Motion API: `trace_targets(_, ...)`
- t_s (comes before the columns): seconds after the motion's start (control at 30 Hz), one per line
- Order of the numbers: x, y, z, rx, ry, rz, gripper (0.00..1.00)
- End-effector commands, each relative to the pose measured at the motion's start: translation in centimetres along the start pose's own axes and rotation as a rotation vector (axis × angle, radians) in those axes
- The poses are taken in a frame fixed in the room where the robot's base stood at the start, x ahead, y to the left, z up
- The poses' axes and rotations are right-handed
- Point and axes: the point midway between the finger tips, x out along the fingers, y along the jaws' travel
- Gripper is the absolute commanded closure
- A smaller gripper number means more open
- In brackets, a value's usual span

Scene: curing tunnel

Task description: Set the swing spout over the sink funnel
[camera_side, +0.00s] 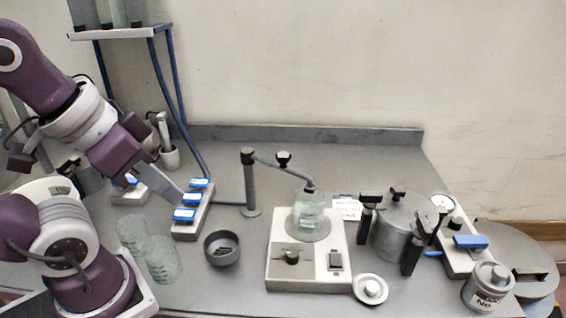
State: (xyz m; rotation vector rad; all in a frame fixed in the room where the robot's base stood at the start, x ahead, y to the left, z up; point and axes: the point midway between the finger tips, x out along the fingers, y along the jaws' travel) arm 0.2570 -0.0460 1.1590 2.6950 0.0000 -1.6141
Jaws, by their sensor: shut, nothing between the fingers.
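The swing spout (268,160) is a grey arm with a black knob, on an upright grey post (250,185). It points right, and its bent tip is over the glass flask (309,214) on the white hotplate-like unit (280,262). A dark round bowl (222,257), possibly the sink funnel, sits on the bench left of that unit, away from the spout tip. My gripper (178,200) is shut and empty at the left. Its fingertips are by the strip of blue levers (192,214), well left of the spout; contact cannot be told.
Two clear glass jars (160,262) stand front left. A metal pot with black clamps (395,225), a small lid (370,289), a labelled canister (488,287) and a gauge unit (458,240) crowd the right. The bench behind the spout is clear.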

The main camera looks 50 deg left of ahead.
Motion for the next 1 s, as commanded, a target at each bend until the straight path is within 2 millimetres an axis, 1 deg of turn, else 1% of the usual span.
trace_targets(0.4,0.0,0.0,0.0,0.000,0.000,0.000,1.00)
trace_targets(0.47,0.0,0.0,-0.2,0.001,-0.002,0.000,0.88)
trace_targets(0.5,-0.2,-0.1,-0.8,0.003,-0.011,-0.001,0.80)
trace_targets(0.57,-0.5,-0.2,-2.8,0.011,-0.043,-0.004,0.69)
trace_targets(0.6,-0.6,-0.4,-4.8,0.022,-0.078,-0.005,0.61)
trace_targets(0.67,-0.3,-0.8,-8.6,0.042,-0.142,-0.006,0.49)
trace_targets(0.7,0.3,-1.2,-11.2,0.055,-0.190,-0.005,0.49)
trace_targets(0.77,1.9,-1.9,-14.8,0.077,-0.258,-0.001,0.49)
trace_targets(0.8,3.2,-2.4,-17.0,0.091,-0.301,0.003,0.49)
trace_targets(0.87,5.4,-3.1,-19.6,0.109,-0.360,0.011,0.49)
trace_targets(0.9,6.8,-3.6,-21.0,0.119,-0.393,0.016,0.49)
trace_targets(1.0,9.9,-4.5,-23.1,0.140,-0.455,0.029,0.49)
